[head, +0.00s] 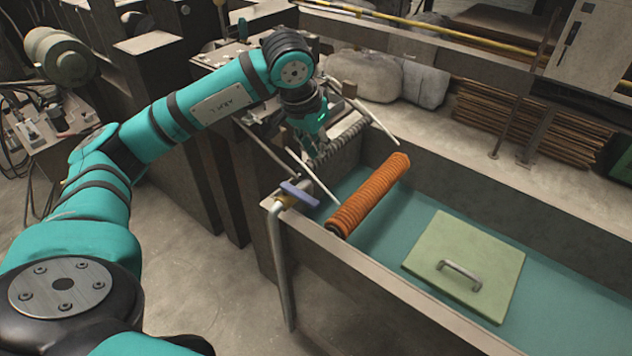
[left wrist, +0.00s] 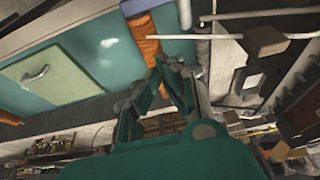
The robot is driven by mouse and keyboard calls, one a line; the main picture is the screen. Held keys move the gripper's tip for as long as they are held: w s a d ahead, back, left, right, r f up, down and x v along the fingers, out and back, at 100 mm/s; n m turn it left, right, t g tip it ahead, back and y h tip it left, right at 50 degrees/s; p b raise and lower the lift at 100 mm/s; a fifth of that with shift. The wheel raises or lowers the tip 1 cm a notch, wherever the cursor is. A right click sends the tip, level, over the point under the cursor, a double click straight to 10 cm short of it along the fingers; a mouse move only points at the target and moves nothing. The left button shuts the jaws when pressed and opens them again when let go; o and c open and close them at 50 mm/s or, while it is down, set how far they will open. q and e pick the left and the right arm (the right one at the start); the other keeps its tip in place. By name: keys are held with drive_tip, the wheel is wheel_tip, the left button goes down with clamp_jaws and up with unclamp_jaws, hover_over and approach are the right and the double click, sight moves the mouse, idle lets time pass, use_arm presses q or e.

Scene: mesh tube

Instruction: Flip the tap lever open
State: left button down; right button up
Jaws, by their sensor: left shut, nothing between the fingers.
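The tap (head: 283,202) is at the near left corner of the trough, a brass body on a grey pipe. Its blue lever (head: 299,193) lies across the top, slanting down to the right. My left gripper (head: 306,158) is above and behind the lever, apart from it, with the fingers pointing down. The left wrist view shows the fingers (left wrist: 165,68) shut with nothing between them. My right gripper is not in view.
An orange mesh tube (head: 372,194) lies across the trough, near the tap; it also shows in the left wrist view (left wrist: 145,38). A green lid with a handle (head: 483,252) lies in the trough (head: 570,298). Pale rods (head: 377,122) stick out near my left gripper.

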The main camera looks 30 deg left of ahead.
sight(300, 197)
use_arm(q)
drive_tip(key=shift+f, duration=0.1)
drive_tip(key=p+x, duration=0.4)
drive_tip(key=x, duration=0.6)
drive_tip(key=s+p, duration=0.1)
drive_tip(key=s, duration=0.3)
drive_tip(key=shift+p, duration=0.35)
drive_tip(key=shift+w, duration=0.1)
